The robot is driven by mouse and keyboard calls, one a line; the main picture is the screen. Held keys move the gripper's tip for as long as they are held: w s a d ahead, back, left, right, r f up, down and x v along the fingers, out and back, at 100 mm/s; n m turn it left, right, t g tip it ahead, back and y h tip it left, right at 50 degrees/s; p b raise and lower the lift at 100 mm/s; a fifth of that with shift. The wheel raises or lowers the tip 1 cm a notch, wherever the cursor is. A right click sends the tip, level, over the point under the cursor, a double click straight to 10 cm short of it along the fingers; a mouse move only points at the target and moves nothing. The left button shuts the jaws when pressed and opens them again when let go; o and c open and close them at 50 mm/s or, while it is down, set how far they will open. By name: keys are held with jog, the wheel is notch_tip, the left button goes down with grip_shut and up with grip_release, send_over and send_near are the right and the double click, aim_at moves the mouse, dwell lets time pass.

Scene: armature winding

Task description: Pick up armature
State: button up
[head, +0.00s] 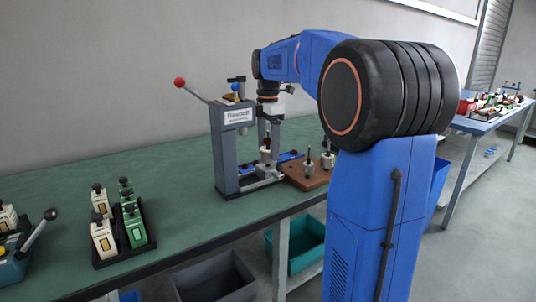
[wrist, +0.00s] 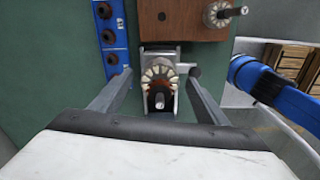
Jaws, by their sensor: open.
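An armature (wrist: 158,78) with a pale segmented ring, copper-brown winding and dark shaft end stands on a metal seat of the grey press (head: 224,150). It also shows upright in the head view (head: 266,148). My gripper (wrist: 161,74) is open, with one finger on each side of this armature and a visible gap on both sides. In the head view my gripper (head: 269,133) points down over the press seat. Its height above the armature is hard to judge. Other armatures stand upright on a brown board, one on the left (head: 308,168) and one on the right (head: 328,157).
The brown board (head: 297,180) lies at the bench's right end, beside the press. A blue strip with dark round pieces (wrist: 113,45) lies close to my left finger. The press lever with a red knob (head: 180,83) sticks out left. A black tray (head: 123,251) holds several small devices.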

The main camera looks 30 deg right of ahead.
jog(key=c, duration=1.5)
jog(key=shift+r, duration=5.05)
